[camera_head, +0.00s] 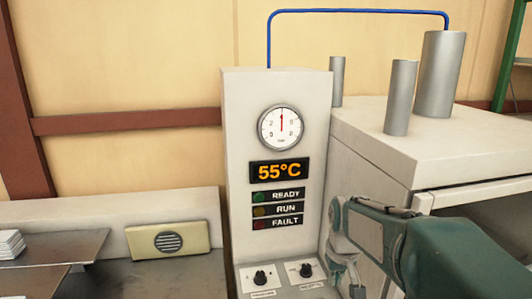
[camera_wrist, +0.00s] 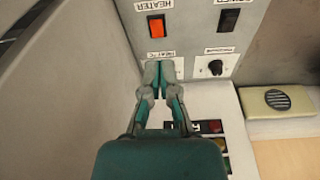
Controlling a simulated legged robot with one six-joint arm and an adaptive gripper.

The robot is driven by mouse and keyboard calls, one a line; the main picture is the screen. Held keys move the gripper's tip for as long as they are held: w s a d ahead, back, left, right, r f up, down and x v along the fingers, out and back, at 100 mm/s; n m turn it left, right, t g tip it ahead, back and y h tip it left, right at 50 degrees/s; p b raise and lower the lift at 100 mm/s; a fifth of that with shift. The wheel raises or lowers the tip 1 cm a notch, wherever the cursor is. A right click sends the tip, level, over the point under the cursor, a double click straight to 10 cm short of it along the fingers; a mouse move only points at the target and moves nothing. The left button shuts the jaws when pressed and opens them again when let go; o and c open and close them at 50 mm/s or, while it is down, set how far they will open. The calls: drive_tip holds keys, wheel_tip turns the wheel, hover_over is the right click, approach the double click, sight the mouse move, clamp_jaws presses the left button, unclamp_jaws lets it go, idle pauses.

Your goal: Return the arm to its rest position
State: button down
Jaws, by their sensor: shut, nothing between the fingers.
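My arm, with a green forearm and grey wrist, reaches in from the right in the head view. My gripper (camera_head: 352,284) hangs at the right edge of the white control panel (camera_head: 240,150), beside the right knob (camera_head: 306,270). In the wrist view my gripper (camera_wrist: 160,72) is shut and empty. Its fingertips are over the front panel, close below the orange heater switch (camera_wrist: 156,27), and cover the knob there. Whether they touch the panel I cannot tell.
A second knob (camera_wrist: 215,67) and a dark switch (camera_wrist: 229,19) are beside my fingers. The display (camera_head: 279,171) reads 55°C. A white cabinet (camera_head: 440,145) with metal cylinders stands right. A beige speaker box (camera_head: 168,241) and metal trays (camera_head: 60,250) are left.

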drive_tip(key=s+r+t, duration=0.2)
drive_tip(key=s, duration=0.8)
drive_tip(key=s+r+m+t, duration=0.1)
drive_tip(key=s+r, duration=0.1)
drive_tip(key=s, duration=0.9)
drive_tip(key=shift+t, duration=0.4)
drive_tip(key=shift+s, duration=0.1)
